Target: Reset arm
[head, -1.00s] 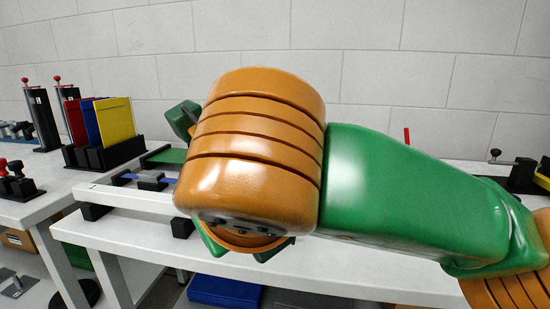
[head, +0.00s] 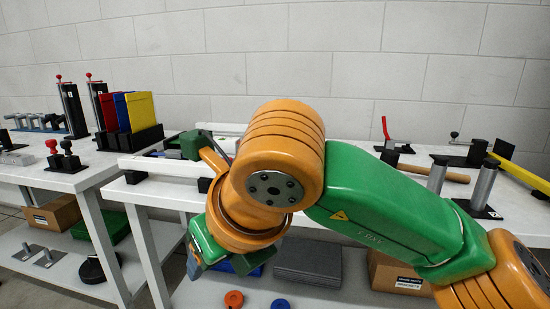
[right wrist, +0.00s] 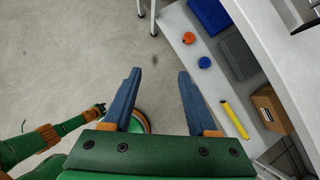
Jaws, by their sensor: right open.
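My right arm comes in from the right in the head view, bent in front of the bench. My right gripper (head: 195,262) hangs at its end, pointing down and partly hidden by the orange wrist. In the right wrist view my right gripper (right wrist: 158,98) shows two blue fingers spread apart with nothing between them. It is over the grey floor, beside the lower shelf.
The lower shelf holds an orange ring (head: 233,299), a blue ring (head: 280,304) and a cardboard box (head: 398,276). Open floor lies left of the shelf.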

